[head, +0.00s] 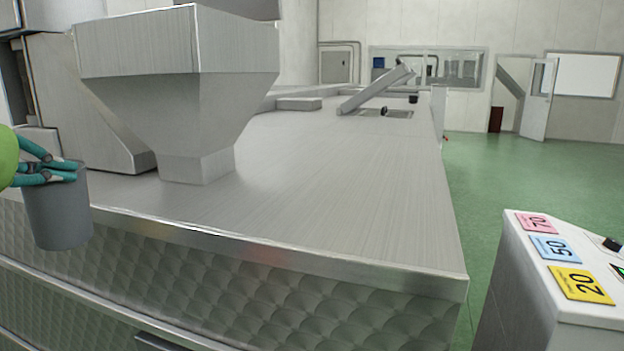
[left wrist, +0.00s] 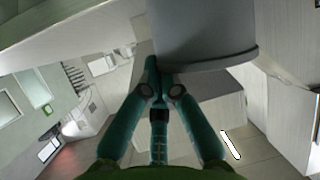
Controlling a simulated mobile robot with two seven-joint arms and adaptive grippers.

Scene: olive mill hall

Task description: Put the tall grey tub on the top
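The tall grey tub (head: 58,218) is at the left of the head view, upright, in front of the quilted steel front of the machine. Its upper part overlaps the front edge of the machine's top (head: 330,190) in the picture. My left gripper (head: 68,172), with teal fingers, is at the tub's rim and looks shut on it. In the left wrist view the fingers (left wrist: 160,80) come together at the edge of the tub (left wrist: 205,35). The tub's inside is hidden. My right gripper is not in view.
A steel hopper (head: 180,90) stands on the top near the tub. The top is bare to the hopper's right. A slanted steel piece (head: 378,90) lies farther back. A white console (head: 540,290) with number cards stands at the lower right, beside the green floor (head: 510,180).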

